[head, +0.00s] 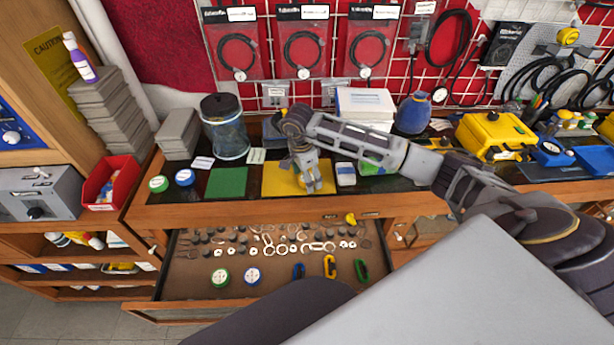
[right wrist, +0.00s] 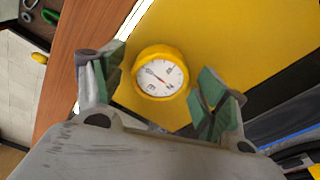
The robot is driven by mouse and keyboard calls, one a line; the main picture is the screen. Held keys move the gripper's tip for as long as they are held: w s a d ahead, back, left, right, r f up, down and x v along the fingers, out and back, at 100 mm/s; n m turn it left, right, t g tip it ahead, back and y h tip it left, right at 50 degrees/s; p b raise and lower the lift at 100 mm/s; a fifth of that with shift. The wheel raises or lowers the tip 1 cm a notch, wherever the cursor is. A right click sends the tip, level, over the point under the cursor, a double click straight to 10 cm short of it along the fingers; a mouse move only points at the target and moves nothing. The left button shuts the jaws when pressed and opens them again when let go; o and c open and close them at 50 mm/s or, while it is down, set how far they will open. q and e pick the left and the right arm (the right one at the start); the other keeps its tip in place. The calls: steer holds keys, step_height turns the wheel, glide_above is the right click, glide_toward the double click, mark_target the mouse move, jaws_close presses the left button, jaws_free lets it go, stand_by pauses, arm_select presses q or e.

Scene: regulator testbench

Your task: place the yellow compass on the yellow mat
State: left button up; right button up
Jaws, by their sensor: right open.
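The yellow compass (right wrist: 160,73) lies dial up on the yellow mat (right wrist: 215,40) in the right wrist view. It has a yellow rim and a white face with a red needle. My right gripper (head: 311,182) is open, with a finger on either side of the compass and a visible gap to each. In the head view the yellow mat (head: 277,180) lies on the dark bench top, and my right gripper reaches down over its right part, largely hiding the compass. My left gripper is not in view.
A green mat (head: 227,183) lies left of the yellow one, with green (head: 158,184) and blue (head: 185,177) round items beyond it. A glass jar (head: 226,130) stands behind. Below, an open drawer (head: 205,262) with small parts sticks out. A yellow case (head: 492,133) stands right.

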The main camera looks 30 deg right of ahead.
mark_target(303, 179)
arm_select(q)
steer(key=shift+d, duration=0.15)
arm_select(e)
steer(key=shift+r, duration=0.6)
steer(key=r, duration=0.4)
steer(key=shift+a+r+b, duration=0.1)
steer(key=shift+a+b, duration=0.2)
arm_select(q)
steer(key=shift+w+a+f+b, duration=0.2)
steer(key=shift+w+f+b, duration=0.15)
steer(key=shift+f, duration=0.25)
arm_select(e)
step_height(303, 179, up, 7)
steer(key=shift+a, duration=0.45)
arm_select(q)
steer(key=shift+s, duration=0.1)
